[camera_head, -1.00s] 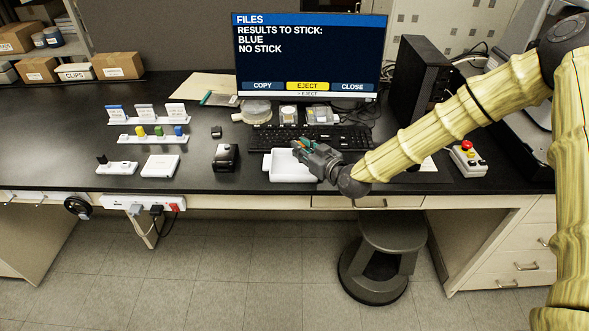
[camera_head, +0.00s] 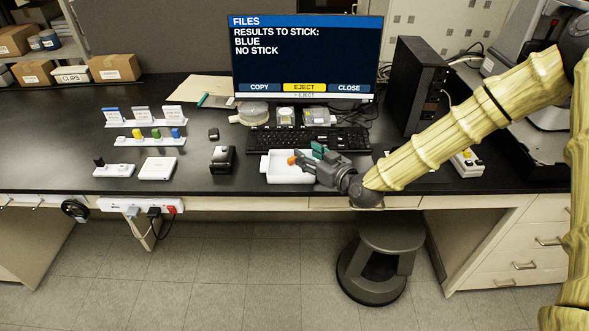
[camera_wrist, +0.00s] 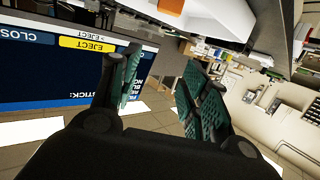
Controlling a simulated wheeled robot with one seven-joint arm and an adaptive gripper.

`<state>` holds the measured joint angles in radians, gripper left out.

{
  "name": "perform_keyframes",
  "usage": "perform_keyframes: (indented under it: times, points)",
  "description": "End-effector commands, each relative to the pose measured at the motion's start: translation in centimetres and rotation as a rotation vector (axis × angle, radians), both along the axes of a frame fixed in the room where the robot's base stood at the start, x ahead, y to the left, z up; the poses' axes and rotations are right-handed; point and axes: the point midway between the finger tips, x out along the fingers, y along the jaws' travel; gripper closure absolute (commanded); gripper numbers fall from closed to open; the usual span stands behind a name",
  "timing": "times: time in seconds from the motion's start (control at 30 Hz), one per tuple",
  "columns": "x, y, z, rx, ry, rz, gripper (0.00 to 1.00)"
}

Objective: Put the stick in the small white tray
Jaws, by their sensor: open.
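The small white tray (camera_head: 268,174) lies on the black bench in front of the keyboard. A small orange piece (camera_head: 292,160), possibly the stick, shows over the tray at my fingertips. In the wrist view an orange patch (camera_wrist: 170,5) appears against a white surface at the top edge, beyond the fingers. I cannot tell whether it rests on the tray or touches a finger. My gripper (camera_head: 306,156) is open at the tray, its teal fingers spread, also in the wrist view (camera_wrist: 160,85). The gripper hides the tray's right part.
The monitor (camera_head: 303,60) reads "NO STICK", with EJECT highlighted. A rack with yellow, green and blue pieces (camera_head: 150,140), a white box (camera_head: 157,168) and a black device (camera_head: 222,159) stand left. The keyboard (camera_head: 310,139) is close behind the tray.

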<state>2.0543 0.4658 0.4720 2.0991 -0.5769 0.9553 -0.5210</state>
Motion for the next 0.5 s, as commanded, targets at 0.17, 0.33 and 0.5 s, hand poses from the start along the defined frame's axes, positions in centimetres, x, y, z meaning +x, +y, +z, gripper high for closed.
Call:
perform_keyframes:
  times: [0.17, 0.33, 0.5]
  points:
    - [-2.7, -1.9, 0.7, 0.001, 0.001, 0.0, 0.55]
    - [-4.7, -3.3, 1.2, 0.001, 0.001, 0.0, 0.55]
    - [-5.7, -4.0, 1.4, 0.0, 0.0, 0.0, 0.55]
